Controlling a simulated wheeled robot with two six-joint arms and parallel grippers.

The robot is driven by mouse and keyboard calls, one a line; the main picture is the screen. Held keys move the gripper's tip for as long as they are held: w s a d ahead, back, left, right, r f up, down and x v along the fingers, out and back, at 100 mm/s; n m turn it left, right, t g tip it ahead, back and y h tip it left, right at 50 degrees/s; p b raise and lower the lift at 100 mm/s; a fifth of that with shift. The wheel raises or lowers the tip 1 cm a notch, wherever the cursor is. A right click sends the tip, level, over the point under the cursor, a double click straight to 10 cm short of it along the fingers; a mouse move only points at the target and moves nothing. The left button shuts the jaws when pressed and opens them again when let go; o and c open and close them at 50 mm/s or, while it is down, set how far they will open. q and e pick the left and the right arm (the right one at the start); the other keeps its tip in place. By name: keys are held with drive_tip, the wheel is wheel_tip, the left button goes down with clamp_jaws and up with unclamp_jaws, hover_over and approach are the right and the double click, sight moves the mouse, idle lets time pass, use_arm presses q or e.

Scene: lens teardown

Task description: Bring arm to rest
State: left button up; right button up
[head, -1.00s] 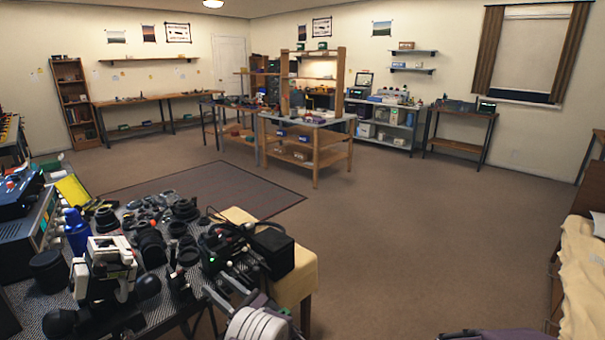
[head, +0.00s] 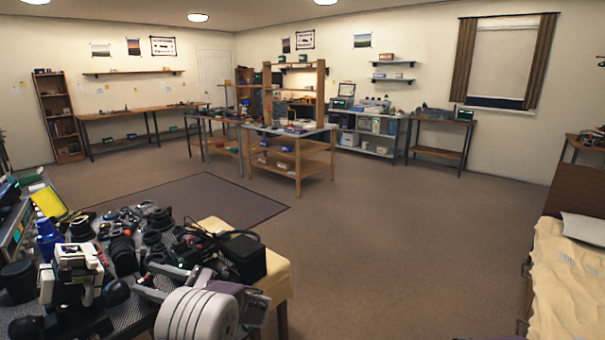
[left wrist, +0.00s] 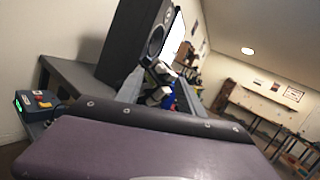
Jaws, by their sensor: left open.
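My left gripper (head: 143,280) comes in at the bottom left of the head view, its two grey fingers apart and pointing left. It is above the front of the cluttered bench, beside the white-and-black device (head: 77,265). In the left wrist view the fingers (left wrist: 160,92) are spread with nothing gripped; a white-and-black object (left wrist: 157,95) and something blue show beyond the gap. My pale, ringed wrist hides part of the bench's front edge. My right gripper is not in view.
Several black lens parts, a blue bottle (head: 48,238) and a black box (head: 243,259) crowd the bench. A tall black speaker-like box (left wrist: 135,40) stands close in the left wrist view. Open carpet (head: 400,240) lies to the right, before a cream-covered bed (head: 570,280).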

use_arm(q)
drive_tip(key=s+a+f+n+g+h, duration=0.25)
drive_tip(key=s+f+h, duration=0.2)
drive_tip(key=s, duration=0.35)
drive_tip(key=s+a+f+n+g+h, duration=0.1)
drive_tip(key=s+f+n+g+h, duration=0.15)
drive_tip(key=s+h, duration=0.4)
drive_tip(key=s+d+f+n+t+h, duration=0.1)
drive_tip(key=s+d+f+n+h, duration=0.4)
drive_tip(key=d+f, duration=0.3)
drive_tip(key=s+d+f+n+t+h, duration=0.2)
drive_tip(key=s+d+f+n+h, duration=0.25)
drive_tip(key=d, duration=0.55)
drive_tip(key=w+d+r+n+t+p, duration=0.1)
drive_tip(key=w+r+n+p, duration=0.1)
drive_tip(key=r+p, duration=1.2)
drive_tip(key=shift+w+d+r+p, duration=0.15)
drive_tip(key=shift+w+d+p, duration=0.15)
drive_tip(key=shift+w+p, duration=0.3)
drive_tip(key=shift+n+h, duration=0.25)
